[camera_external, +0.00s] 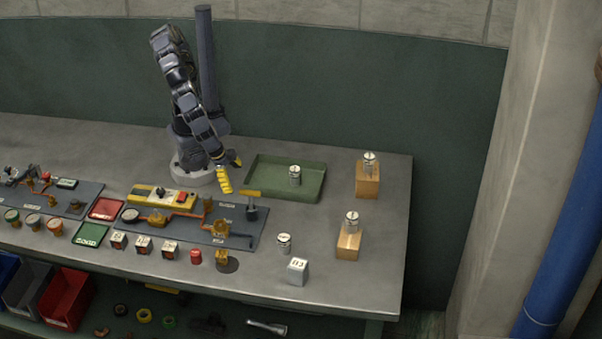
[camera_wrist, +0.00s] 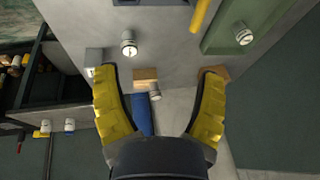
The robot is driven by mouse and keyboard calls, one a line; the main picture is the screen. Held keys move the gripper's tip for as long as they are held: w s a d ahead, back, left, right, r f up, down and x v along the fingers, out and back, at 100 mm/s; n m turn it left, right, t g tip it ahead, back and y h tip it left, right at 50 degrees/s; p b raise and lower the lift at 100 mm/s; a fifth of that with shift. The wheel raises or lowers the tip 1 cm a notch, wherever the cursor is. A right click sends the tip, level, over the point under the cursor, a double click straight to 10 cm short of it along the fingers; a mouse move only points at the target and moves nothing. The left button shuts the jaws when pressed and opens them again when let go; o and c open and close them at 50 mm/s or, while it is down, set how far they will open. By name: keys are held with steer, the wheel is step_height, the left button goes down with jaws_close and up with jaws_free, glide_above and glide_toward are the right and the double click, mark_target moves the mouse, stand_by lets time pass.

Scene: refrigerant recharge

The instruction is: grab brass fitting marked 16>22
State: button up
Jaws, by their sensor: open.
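A small brass-coloured fitting (camera_external: 222,257) stands on a dark round base near the front edge of the bench. Other brass-coloured parts sit on the dark panel (camera_external: 250,225) behind it. I cannot read a 16>22 marking on any of them. My gripper (camera_external: 234,177) is open and empty above the bench, behind the panel and left of the green tray. In the wrist view its two yellow fingers (camera_wrist: 158,72) are spread wide with nothing between them. No brass fitting can be made out clearly in the wrist view.
A green tray (camera_external: 262,193) holds a silver cylinder (camera_external: 295,175). Wooden blocks (camera_external: 367,182) carry similar cylinders at the right. Another cylinder (camera_external: 284,243) and a pale cube (camera_external: 298,271) stand near the front. A T-handle (camera_external: 250,193) rises beside the panel.

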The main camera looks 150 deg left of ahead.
steer(key=w+d+f+n+t, duration=0.1)
steer(key=w+d+f, duration=0.35)
steer(key=f, duration=0.25)
steer(key=t, duration=0.1)
glide_above(219, 253)
steer(key=s+d, duration=0.1)
steer(key=d, duration=0.1)
steer(key=shift+n+h, duration=0.3)
steer(key=shift+n, duration=0.1)
steer(key=f, duration=0.6)
steer(key=shift+s+d+f, duration=0.1)
steer(key=shift+d+f, duration=0.1)
steer(key=shift+f, duration=0.35)
steer(key=x, duration=0.7)
steer(key=shift+s+a+r, duration=0.1)
steer(key=shift+s+a, duration=0.05)
steer(key=shift+a, duration=0.3)
steer(key=c, duration=1.2)
